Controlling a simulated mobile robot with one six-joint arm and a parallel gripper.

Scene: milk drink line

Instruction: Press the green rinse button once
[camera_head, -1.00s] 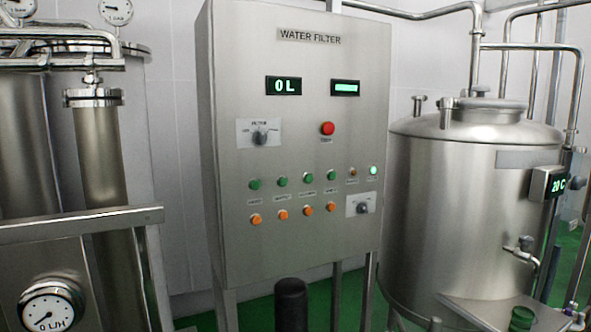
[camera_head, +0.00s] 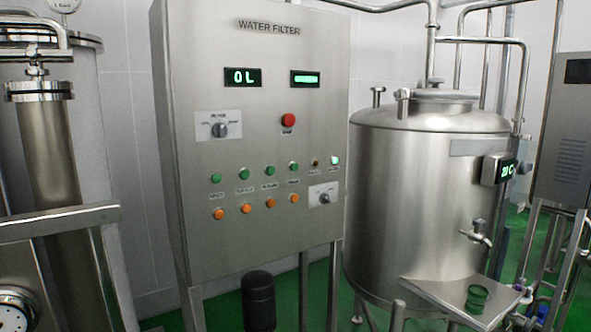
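A steel control cabinet marked WATER FILTER (camera_head: 255,220) stands in the middle of the head view. A row of several green buttons (camera_head: 244,174) crosses its front, above a row of several orange buttons (camera_head: 244,207). Small labels sit between the two rows, too blurred to read, so I cannot tell which green button is the rinse button. A red button (camera_head: 288,120) is higher up, and a bright pale green lamp (camera_head: 335,160) is at the right end of the green row. My gripper is not in view.
The cabinet shows a 0 L display (camera_head: 243,77), a bar display (camera_head: 305,78) and two rotary knobs. A steel tank (camera_head: 425,200) stands to the right, with a small shelf (camera_head: 430,288) holding a green cup (camera_head: 477,297). Pipework and a rail (camera_head: 60,222) are at left.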

